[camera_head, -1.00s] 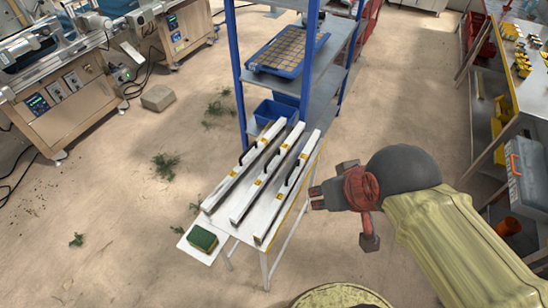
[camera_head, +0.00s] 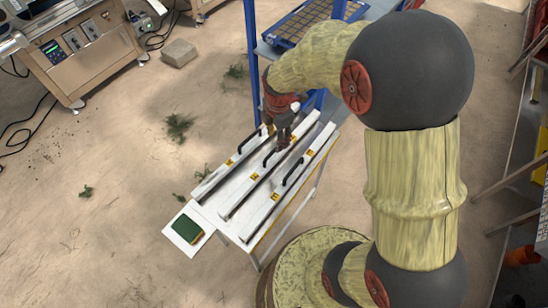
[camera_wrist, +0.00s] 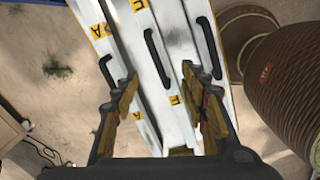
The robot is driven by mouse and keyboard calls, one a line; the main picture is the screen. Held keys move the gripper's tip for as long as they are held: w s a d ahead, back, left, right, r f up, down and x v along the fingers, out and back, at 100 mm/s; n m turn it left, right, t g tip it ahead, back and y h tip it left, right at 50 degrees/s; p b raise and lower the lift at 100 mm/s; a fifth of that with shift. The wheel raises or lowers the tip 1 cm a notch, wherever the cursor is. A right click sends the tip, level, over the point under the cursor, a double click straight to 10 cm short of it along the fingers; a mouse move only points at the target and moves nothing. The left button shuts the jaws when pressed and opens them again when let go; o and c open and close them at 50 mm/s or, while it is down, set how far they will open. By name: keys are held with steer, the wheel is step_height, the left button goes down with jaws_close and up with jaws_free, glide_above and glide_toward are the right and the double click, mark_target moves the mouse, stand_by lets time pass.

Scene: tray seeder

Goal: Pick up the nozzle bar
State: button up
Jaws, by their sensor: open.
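Three long white nozzle bars lie side by side on a narrow white table (camera_head: 262,233): left (camera_head: 214,182), middle (camera_head: 236,200) and right (camera_head: 264,212). Each has a black arched handle and yellow labels. My gripper (camera_head: 277,138) is over the far half of the bars, pointing down and partly hiding them. In the wrist view my gripper (camera_wrist: 160,76) is open, its fingers to either side of the middle handle (camera_wrist: 157,58). The left handle (camera_wrist: 106,70) is beside the left finger, the right handle (camera_wrist: 209,46) beyond the right finger. No contact is clear.
A blue shelf rack (camera_head: 252,62) with a seed tray (camera_head: 296,22) stands behind the bars.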

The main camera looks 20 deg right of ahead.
mark_target(274, 156)
steer(key=f+n, duration=0.1)
steer(key=f, duration=0.2)
steer(key=f+n, duration=0.1)
steer(key=f, duration=0.2)
steer(key=f+n, duration=0.1)
steer(key=f, duration=0.2)
steer(key=shift+w+f+n+g+b, duration=0.15)
steer(key=shift+w+n+g+b, duration=0.15)
steer(key=shift+g+b, duration=0.1)
steer(key=shift+w+a+f+b, duration=0.15)
steer(key=shift+f+b, duration=0.45)
steer(key=shift+f, duration=0.75)
steer(key=shift+w+a+f+b, duration=0.1)
steer(key=shift+f+b, duration=0.45)
steer(key=shift+f, duration=0.8)
steer(key=shift+c, duration=1.3)
steer(key=shift+r, duration=0.1)
jaws_close()
